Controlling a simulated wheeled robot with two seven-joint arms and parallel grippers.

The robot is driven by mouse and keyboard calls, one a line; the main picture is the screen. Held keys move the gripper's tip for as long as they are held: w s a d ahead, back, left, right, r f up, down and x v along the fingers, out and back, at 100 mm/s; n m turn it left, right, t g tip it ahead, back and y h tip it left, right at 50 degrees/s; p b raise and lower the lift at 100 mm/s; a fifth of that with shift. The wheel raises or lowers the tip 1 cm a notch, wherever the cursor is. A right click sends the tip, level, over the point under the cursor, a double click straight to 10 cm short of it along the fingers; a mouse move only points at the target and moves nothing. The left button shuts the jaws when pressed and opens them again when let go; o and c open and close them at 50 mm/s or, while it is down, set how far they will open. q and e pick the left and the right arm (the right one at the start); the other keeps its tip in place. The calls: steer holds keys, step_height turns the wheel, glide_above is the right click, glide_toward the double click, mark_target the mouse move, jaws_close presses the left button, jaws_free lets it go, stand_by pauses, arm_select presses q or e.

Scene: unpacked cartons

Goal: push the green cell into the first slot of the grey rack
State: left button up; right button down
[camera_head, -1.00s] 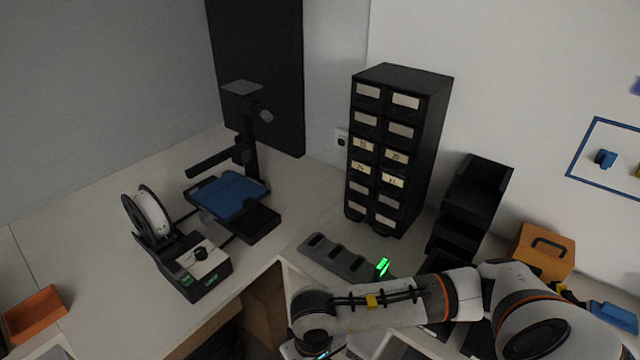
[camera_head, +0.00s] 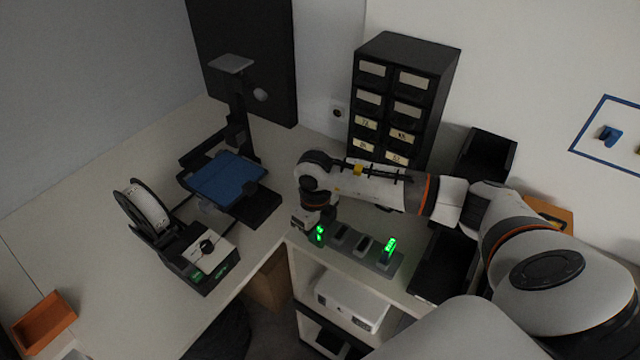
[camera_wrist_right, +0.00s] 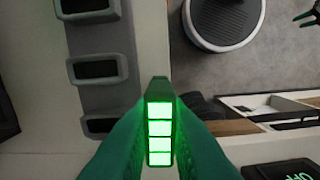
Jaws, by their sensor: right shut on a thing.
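The green cell (camera_wrist_right: 160,130), with lit green bars, is between the fingers of my right gripper (camera_head: 318,222), which is shut on it. The held cell (camera_head: 320,236) glows at the left end of the grey rack (camera_head: 372,262) in the head view. In the wrist view the rack (camera_wrist_right: 100,98) lies left of the cell, with several slots showing empty; the nearest is partly covered by a finger. Whether the cell's lower end touches the rack is hidden. Another green-lit cell (camera_head: 390,246) stands in the rack's right-end slot. My left gripper is not in view.
A black drawer cabinet (camera_head: 405,100) stands behind my right arm. Black bins (camera_head: 445,262) are right of the rack. A printer with a blue plate (camera_head: 225,178) and a spool unit (camera_head: 195,255) stand to the left. The counter's front edge runs close to the rack.

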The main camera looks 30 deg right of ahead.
steer(key=w+d+r+m+p, duration=0.3)
steer(key=w+d+r+m, duration=0.25)
steer(key=m, duration=1.15)
steer(key=shift+s+a+f+b, duration=0.1)
steer(key=shift+a+f+b, duration=0.1)
steer(key=shift+f+b, duration=1.05)
steer(key=shift+s+a+f+b, duration=0.1)
steer(key=shift+a+f+b, duration=0.1)
steer(key=shift+f+b, duration=1)
steer(key=shift+f+b, duration=0.45)
steer(key=shift+f, duration=0.75)
steer(key=c, duration=1.3)
jaws_free()
steer(key=shift+c, duration=0.2)
steer(key=shift+r, duration=0.15)
step_height(320, 180, up, 12)
steer(key=b, duration=0.2)
steer(key=shift+b, duration=0.3)
